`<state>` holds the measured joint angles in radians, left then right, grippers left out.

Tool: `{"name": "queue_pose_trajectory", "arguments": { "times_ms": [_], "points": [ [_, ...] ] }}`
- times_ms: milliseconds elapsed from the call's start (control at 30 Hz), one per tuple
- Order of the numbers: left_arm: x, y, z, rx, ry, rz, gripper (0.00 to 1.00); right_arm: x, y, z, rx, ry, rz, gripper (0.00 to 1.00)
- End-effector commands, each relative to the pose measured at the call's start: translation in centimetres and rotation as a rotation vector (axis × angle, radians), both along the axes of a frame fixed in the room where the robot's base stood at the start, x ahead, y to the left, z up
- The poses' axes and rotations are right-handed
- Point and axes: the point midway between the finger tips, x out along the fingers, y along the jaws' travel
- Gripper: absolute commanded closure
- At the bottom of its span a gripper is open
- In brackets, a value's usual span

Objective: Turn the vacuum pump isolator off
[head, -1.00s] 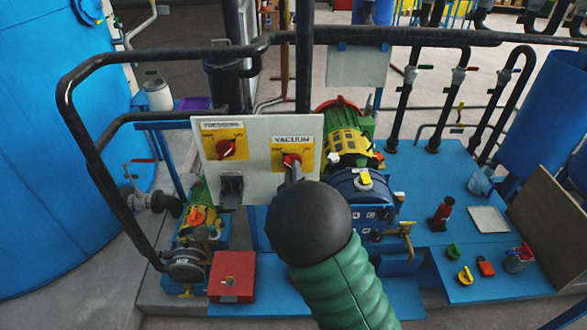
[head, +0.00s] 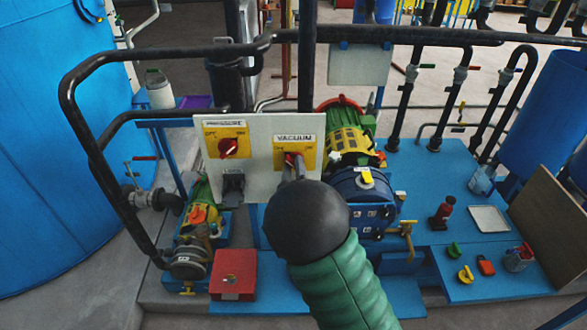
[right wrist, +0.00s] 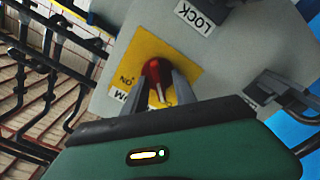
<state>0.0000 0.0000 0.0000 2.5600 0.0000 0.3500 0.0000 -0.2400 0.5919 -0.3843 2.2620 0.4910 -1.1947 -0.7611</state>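The vacuum isolator is a red rotary knob (right wrist: 152,72) on a yellow plate (head: 309,152) under a "VACUUM" label, on the right of a pale grey panel (head: 258,187). My right gripper (head: 294,165) is at this knob, and its dark wrist hides the panel's lower right. In the right wrist view the two grey fingers (right wrist: 160,88) stand apart, one on each side of the knob. I cannot tell if they touch it. An "ON" mark shows beside the knob; its exact pointing is partly hidden. My left gripper is not in view.
A second red knob (head: 228,147) on a yellow plate sits left on the panel, under "PRESSURE". A dark lock-like fitting (head: 233,183) is below it. Black pipes (head: 100,140) curve around the left. A red box (head: 233,274) and blue pump (head: 355,188) stand nearby.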

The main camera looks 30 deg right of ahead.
Motion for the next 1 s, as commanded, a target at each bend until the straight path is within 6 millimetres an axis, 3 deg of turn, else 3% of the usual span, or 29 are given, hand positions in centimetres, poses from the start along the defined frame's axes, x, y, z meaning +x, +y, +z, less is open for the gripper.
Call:
{"name": "queue_pose_trajectory", "arguments": {
  "times_ms": [233, 500, 533, 567, 900, 1000],
  "points": [
    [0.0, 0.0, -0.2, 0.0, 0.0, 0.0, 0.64, -1.4, 0.9, -0.2, 0.002, 0.004, 0.001, 0.67],
    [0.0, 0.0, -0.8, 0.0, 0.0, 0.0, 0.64, -7.0, 4.5, -0.3, 0.002, 0.004, 0.004, 0.67],
    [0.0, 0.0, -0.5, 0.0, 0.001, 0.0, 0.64, -7.5, 4.7, -0.1, 0.002, 0.005, 0.002, 0.67],
    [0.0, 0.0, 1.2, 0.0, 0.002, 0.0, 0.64, -7.4, 4.7, 0.7, -0.003, 0.009, -0.001, 0.67],
    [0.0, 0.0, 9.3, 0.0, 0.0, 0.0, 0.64, -9.6, 6.0, 1.0, -0.002, 0.013, 0.001, 0.67],
    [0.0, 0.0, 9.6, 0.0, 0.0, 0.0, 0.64, -11.9, 7.5, 0.3, -0.003, 0.01, 0.004, 0.67]
  ]
}}
